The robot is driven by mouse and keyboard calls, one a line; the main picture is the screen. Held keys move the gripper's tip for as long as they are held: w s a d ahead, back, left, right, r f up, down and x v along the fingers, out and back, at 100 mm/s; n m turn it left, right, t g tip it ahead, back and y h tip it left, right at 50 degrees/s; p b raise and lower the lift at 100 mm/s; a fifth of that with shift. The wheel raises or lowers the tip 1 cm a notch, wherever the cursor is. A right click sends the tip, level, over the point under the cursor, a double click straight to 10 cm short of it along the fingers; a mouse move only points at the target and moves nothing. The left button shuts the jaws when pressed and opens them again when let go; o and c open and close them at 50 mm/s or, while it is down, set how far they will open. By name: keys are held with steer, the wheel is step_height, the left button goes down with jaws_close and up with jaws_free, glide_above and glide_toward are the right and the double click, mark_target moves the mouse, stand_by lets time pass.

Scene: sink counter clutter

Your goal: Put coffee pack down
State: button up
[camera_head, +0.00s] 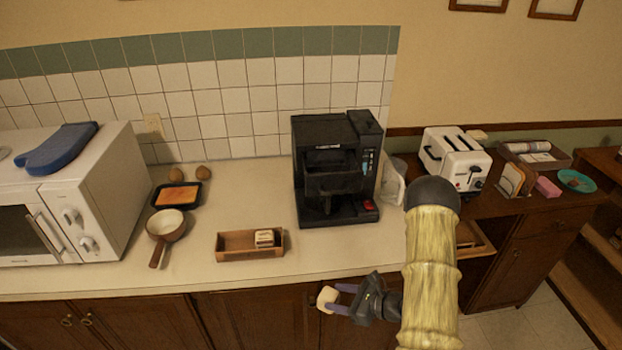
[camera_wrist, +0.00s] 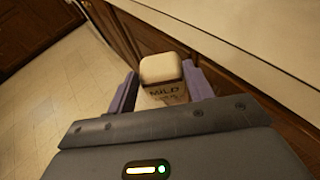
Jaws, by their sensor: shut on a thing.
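In the head view the coffee pack (camera_head: 327,298) sits at the tips of my gripper (camera_head: 338,296), in front of the lower cabinets and off the counter's front edge. A wooden box (camera_head: 235,252) on the counter holds another small cream pack (camera_head: 264,238) at its right end.
A black coffee machine (camera_head: 336,170) stands behind my gripper. A saucepan (camera_head: 166,226), a black tray (camera_head: 177,194) and a microwave (camera_head: 75,200) are to the left. A toaster (camera_head: 455,160) stands right. The counter (camera_head: 345,245) is clear before the coffee machine.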

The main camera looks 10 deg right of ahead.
steer(key=shift+a, duration=0.15)
steer(key=shift+a+r+n, duration=0.15)
steer(key=shift+r+n, duration=0.15)
steer(key=shift+r, duration=0.05)
steer(key=s+a+r+n+g+h+p, duration=0.1)
steer(key=s+r+n+g+h+p, duration=0.4)
steer(key=r, duration=0.3)
steer(key=s+a+r+n+g+h+p, duration=0.25)
steer(key=r+n+g+p, duration=0.2)
steer(key=r+n, duration=0.35)
steer(key=w+d+r+n+t+h+p, duration=0.1)
steer(key=w+d+r+n+t+p, duration=0.1)
steer(key=r+n, duration=0.3)
steer(key=w+d+r+n+t+h+p, duration=0.2)
steer(key=w+r+n+t+p, duration=0.2)
steer(key=r, duration=1)
steer(key=shift+d+r+n+p, duration=0.2)
steer(key=shift+d+n+p, duration=0.25)
steer(key=shift+n, duration=0.75)
